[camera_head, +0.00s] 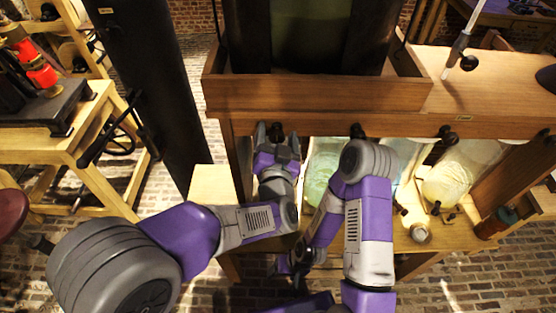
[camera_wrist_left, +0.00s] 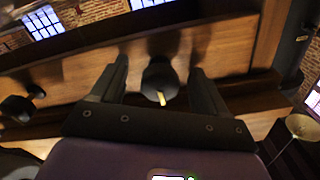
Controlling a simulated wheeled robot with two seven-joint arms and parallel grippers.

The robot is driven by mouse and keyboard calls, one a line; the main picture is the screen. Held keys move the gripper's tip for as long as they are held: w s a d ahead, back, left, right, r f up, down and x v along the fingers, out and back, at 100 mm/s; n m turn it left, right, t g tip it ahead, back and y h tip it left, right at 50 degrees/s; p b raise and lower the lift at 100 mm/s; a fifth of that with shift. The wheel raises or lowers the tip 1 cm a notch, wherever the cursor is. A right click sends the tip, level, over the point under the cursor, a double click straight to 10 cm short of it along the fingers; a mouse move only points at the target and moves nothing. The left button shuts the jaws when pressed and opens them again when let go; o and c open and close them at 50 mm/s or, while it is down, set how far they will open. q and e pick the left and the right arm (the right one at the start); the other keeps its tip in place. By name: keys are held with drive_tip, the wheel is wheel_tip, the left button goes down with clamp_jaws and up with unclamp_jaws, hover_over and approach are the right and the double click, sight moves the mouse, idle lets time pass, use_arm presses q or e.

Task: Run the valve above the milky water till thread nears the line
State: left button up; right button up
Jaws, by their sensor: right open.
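My left gripper (camera_head: 277,133) is at the leftmost black valve knob (camera_head: 276,128) on the front of the wooden bench. In the left wrist view, its fingers stand apart on either side of a knob (camera_wrist_left: 160,78) with a yellow mark, with a gap on each side. More valve knobs sit along the beam: a second (camera_head: 357,131), a third (camera_head: 447,134) and one at far right. A jar of cloudy pale-green water (camera_head: 322,172) stands below, partly hidden by my right arm. My right gripper (camera_head: 300,262) is open, low in front of the bench. No thread or line can be made out.
A paler, yellowish-white jar (camera_head: 447,182) stands on the lower shelf at right. A small round metal-topped item (camera_head: 420,232) and a dark cylinder with an orange top (camera_head: 497,222) are near the shelf front. A black column (camera_head: 150,90) and a wooden stand (camera_head: 75,140) are at left.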

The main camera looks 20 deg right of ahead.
use_arm(q)
drive_tip(key=shift+s, duration=0.1)
drive_tip(key=shift+v, duration=2.45)
drive_tip(key=w+a+f+n+g+y+b, duration=0.1)
drive_tip(key=a+f+g, duration=0.25)
drive_tip(key=f, duration=0.65)
drive_tip(key=w+a+f+n+g+b, duration=0.15)
drive_tip(key=a+f, duration=0.35)
drive_tip(key=f, duration=0.6)
drive_tip(key=w+a+f+n+g+y+b, duration=0.1)
drive_tip(key=a+f+n+g, duration=0.2)
drive_tip(key=f, duration=0.7)
drive_tip(key=s+a+f+n+g+b, duration=0.1)
drive_tip(key=s+a+f+g, duration=0.2)
drive_tip(key=s+f, duration=0.3)
drive_tip(key=s+a+f+n+g, duration=0.2)
drive_tip(key=s+a+f+g, duration=0.1)
drive_tip(key=s+f, duration=0.3)
drive_tip(key=s+a+f+n+g+h+b, duration=0.1)
drive_tip(key=s+a+f+n+g, duration=0.1)
drive_tip(key=s+f, duration=0.4)
drive_tip(key=shift+a+f+g+b, duration=0.35)
drive_tip(key=shift+a+f+g, duration=0.15)
drive_tip(key=shift+a, duration=0.45)
